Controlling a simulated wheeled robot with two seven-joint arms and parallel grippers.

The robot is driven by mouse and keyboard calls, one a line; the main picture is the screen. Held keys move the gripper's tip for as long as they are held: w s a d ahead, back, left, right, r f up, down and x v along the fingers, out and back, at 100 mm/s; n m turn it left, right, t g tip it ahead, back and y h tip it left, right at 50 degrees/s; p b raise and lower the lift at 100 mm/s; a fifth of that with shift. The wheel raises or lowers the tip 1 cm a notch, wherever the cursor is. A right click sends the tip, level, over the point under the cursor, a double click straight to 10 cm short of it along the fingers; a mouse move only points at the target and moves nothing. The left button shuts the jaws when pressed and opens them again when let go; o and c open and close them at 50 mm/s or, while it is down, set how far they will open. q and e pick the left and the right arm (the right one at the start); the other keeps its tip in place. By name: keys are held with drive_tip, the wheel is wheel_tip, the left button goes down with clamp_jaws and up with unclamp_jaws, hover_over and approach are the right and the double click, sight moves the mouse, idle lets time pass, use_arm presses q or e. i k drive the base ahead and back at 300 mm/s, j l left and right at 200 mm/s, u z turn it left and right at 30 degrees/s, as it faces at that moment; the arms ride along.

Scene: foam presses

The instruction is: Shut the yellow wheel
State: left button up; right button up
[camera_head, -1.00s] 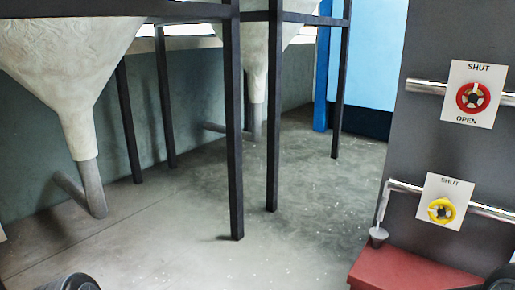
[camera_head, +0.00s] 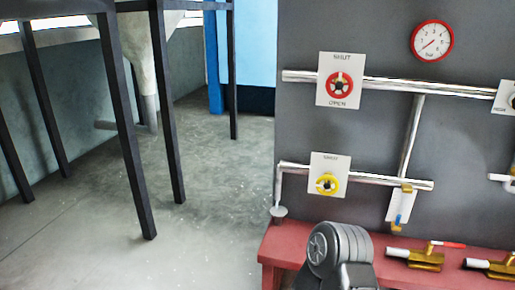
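The yellow wheel (camera_head: 327,184) is a small round handwheel on a white plate (camera_head: 330,165) marked SHUT at its top. It sits on the lower silver pipe of the dark grey panel, left of the panel's middle. Lettering below the wheel is too small to make out. A grey ribbed part, which looks like a link of my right arm, stands at the bottom centre, below the wheel and apart from it in the picture. Neither gripper's fingers show.
A red wheel (camera_head: 340,86) sits above on the upper pipe, with a gauge (camera_head: 432,40) to its right. A blue-handled valve (camera_head: 399,219) hangs right of the yellow wheel. Brass valves (camera_head: 425,258) lie on the red bench (camera_head: 285,244). Open floor lies left, past dark hopper legs.

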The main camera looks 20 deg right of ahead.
sight(327, 185)
drive_tip(key=z, duration=1.75)
